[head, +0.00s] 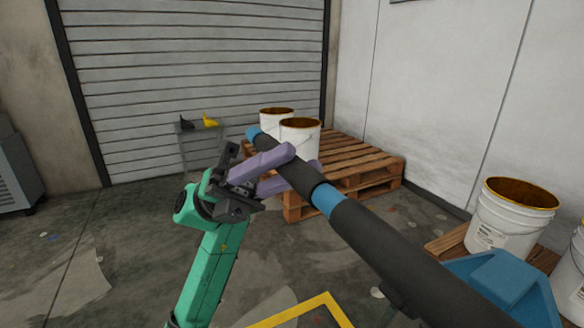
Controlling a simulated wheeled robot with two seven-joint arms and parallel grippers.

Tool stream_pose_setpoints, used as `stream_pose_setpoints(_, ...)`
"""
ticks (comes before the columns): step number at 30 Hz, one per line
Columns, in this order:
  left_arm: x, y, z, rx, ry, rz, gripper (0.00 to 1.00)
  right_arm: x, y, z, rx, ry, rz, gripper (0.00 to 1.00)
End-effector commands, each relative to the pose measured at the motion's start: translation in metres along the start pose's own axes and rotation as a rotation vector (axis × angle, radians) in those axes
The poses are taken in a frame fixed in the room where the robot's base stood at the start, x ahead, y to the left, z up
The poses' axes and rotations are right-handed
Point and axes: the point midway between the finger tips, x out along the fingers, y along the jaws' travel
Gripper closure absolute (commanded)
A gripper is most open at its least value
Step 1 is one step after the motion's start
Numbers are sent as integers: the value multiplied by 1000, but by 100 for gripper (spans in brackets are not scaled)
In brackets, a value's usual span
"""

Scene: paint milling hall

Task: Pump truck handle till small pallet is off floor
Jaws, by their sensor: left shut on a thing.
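The truck handle (375,232), a dark bar with blue bands, runs from the middle of the head view to the lower right. My left gripper (301,162), with purple fingers, is shut on the handle near its far end. A blue part (505,283), apparently of the truck, shows at the lower right. Next to it is a wooden pallet (447,241) bearing white buckets (510,215), perhaps the small pallet. The handle and blue part hide much of it, so I cannot tell if it touches the floor. My right gripper is not in view.
Another wooden pallet (372,183) with two white buckets (299,137) stands behind the handle. A small stand (200,148) is before the roller door (200,80). A yellow floor marking (290,313) shows below. The floor at left is mostly clear.

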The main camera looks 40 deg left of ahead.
Motion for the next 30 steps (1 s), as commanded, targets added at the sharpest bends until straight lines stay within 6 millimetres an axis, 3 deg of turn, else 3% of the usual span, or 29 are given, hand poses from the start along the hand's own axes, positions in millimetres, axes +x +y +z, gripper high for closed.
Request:
stream_pose_setpoints(1, 0, 7, -3, -7, 7, 16, 54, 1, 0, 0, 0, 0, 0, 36)
stream_pose_setpoints(3, -1, 8, -3, -7, 6, 17, 36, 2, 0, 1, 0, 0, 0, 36)
stream_pose_setpoints(14, -8, 8, -2, -8, 2, 16, 36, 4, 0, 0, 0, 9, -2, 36)
stream_pose_setpoints(17, -28, 8, -2, -8, -1, 17, 36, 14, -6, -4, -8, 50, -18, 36)
stream_pose_setpoints(27, -124, 7, -2, -8, 0, 17, 36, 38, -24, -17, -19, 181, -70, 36)
stream_pose_setpoints(30, -140, 6, -1, -8, 2, 18, 36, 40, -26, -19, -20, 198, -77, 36)
